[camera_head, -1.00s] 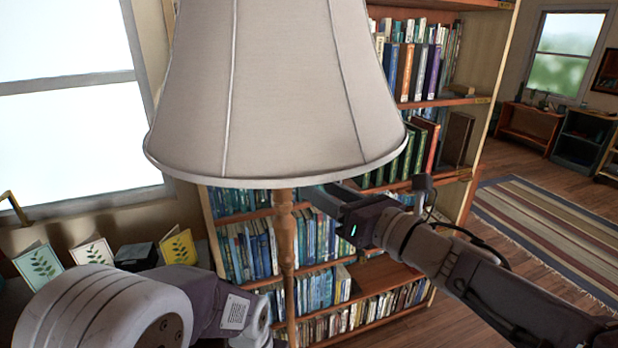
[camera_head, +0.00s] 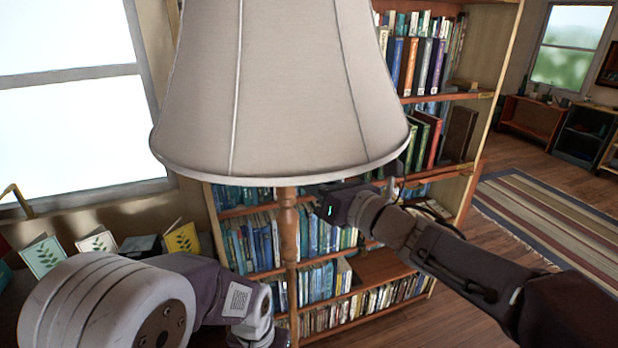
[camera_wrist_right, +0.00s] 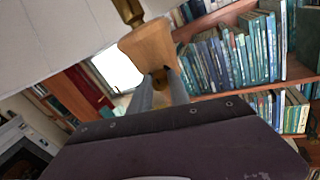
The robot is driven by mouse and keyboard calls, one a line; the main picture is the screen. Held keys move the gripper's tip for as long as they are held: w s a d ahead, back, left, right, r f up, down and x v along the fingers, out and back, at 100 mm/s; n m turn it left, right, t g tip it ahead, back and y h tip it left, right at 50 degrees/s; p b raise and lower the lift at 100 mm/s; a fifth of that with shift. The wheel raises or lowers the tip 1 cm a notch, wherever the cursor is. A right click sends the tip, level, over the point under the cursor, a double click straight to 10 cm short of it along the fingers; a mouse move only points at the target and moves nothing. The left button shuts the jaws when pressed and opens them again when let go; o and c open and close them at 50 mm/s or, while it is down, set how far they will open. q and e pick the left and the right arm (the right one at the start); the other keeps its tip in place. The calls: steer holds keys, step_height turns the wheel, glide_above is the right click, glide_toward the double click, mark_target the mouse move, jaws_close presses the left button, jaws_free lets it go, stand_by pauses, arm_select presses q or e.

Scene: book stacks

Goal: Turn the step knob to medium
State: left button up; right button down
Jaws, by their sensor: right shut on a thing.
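A floor lamp with a large cream shade (camera_head: 280,90) and a turned wooden stem (camera_head: 288,240) stands in front of me in the head view. In the right wrist view, a small brass-coloured step knob (camera_wrist_right: 160,74) sits on the wooden lamp neck (camera_wrist_right: 148,47), below a brass fitting (camera_wrist_right: 129,12). My right gripper (camera_wrist_right: 163,84) is shut on the knob, its fingers on either side of it. In the head view its fingertips are hard to make out under the shade's rim. Any setting mark is not visible. My left arm is at the lower left; its gripper is not visible.
A tall bookcase (camera_head: 475,130) full of books stands close behind the lamp. A window (camera_head: 70,100) and several greeting cards (camera_head: 97,243) are at the left. A striped rug (camera_head: 550,225) lies on open floor at the right.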

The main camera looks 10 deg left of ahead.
steer(key=shift+f+m, duration=0.1)
steer(key=shift+m, duration=0.3)
steer(key=shift+s+a+m+t+h+p, duration=0.15)
steer(key=shift+m+p, duration=1.65)
steer(key=shift+m, duration=7.05)
steer(key=shift+w+d+m+t+h+p, duration=0.15)
steer(key=shift+m+p, duration=1.6)
steer(key=shift+m, duration=7.1)
steer(key=shift+s+a+f, duration=0.1)
